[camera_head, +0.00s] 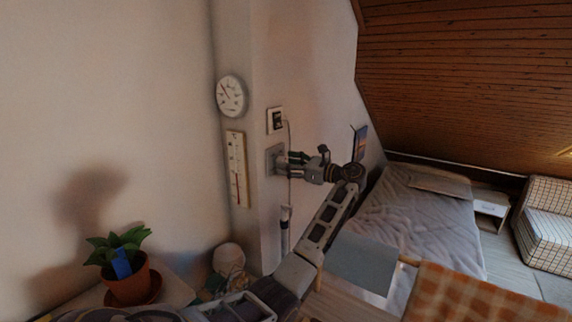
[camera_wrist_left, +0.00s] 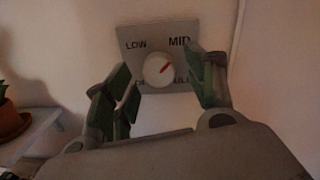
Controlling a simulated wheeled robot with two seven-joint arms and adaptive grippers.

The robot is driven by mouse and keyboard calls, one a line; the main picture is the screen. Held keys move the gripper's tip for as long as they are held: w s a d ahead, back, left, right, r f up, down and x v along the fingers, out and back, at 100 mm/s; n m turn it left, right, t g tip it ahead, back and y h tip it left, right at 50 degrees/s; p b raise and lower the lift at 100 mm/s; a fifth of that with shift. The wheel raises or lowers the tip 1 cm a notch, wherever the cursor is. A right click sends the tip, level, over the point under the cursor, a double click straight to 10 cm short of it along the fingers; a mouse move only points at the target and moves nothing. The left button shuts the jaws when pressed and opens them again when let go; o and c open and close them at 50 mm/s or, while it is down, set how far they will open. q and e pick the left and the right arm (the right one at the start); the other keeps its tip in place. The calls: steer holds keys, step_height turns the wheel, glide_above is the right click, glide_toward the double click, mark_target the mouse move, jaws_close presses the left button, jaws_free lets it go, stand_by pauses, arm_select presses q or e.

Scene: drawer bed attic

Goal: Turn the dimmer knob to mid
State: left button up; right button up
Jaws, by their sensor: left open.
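The dimmer knob (camera_wrist_left: 158,71) is a round white dial with a red pointer, on a grey wall plate (camera_wrist_left: 133,34). The plate reads LOW at upper left and MID at upper right; the lower labels are partly hidden by the fingers. The red pointer points up and right, toward MID. My left gripper (camera_wrist_left: 165,82) is open, its green-padded fingers on either side of the knob; I cannot tell whether they touch it. In the head view the left gripper (camera_head: 287,160) is at the plate (camera_head: 271,162), hiding the knob. My right gripper is not in view.
A socket (camera_head: 276,120) with a cable is above the plate. A round dial (camera_head: 230,96) and a thermometer (camera_head: 237,168) hang to the left. A potted plant (camera_head: 128,281) stands at lower left. A bed (camera_head: 415,215) is at right.

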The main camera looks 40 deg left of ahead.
arm_select(q)
steer(key=w+d, duration=0.1)
steer(key=d, duration=0.9)
steer(key=shift+w+d, duration=0.2)
steer(key=shift+w, duration=0.1)
steer(key=shift+f, duration=0.1)
